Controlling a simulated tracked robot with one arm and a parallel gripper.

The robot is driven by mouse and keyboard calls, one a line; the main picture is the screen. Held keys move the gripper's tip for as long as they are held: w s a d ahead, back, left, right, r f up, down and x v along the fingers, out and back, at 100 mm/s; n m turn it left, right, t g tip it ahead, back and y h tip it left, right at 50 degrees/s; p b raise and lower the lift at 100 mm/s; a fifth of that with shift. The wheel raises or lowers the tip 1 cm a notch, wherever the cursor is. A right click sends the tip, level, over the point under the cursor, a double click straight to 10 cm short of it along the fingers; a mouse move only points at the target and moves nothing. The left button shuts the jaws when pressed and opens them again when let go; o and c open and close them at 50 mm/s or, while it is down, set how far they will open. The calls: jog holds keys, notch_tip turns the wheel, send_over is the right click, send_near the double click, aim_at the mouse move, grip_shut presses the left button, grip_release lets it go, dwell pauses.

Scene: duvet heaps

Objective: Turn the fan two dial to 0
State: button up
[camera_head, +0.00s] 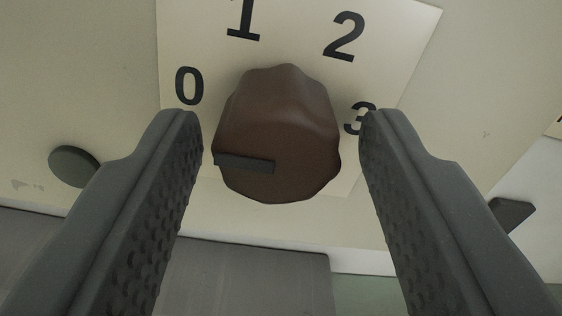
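A brown dial (280,130) with a scalloped edge sits in the middle of the view on a cream label plate (290,35). The plate carries the black numbers 0, 1, 2 and 3 around the dial's upper side. A dark pointer bar (245,162) on the dial's face runs from near its centre to its left edge, pointing left, a little below the 0. My gripper (281,125) is open, with one dark finger on each side of the dial. Gaps show between both fingers and the dial. The right finger partly covers the 3.
A round grey-green knob (74,166) is on the cream panel at the left. A dark tab (512,214) stands at the right behind the right finger. A grey surface (250,280) lies below the panel. Part of another label shows at the right edge.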

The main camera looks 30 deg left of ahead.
dwell(0.3)
jog(key=b+v, duration=0.2)
jog(key=v, duration=1.1)
jog(key=shift+s+d+b, duration=0.25)
jog(key=shift+s+b, duration=0.1)
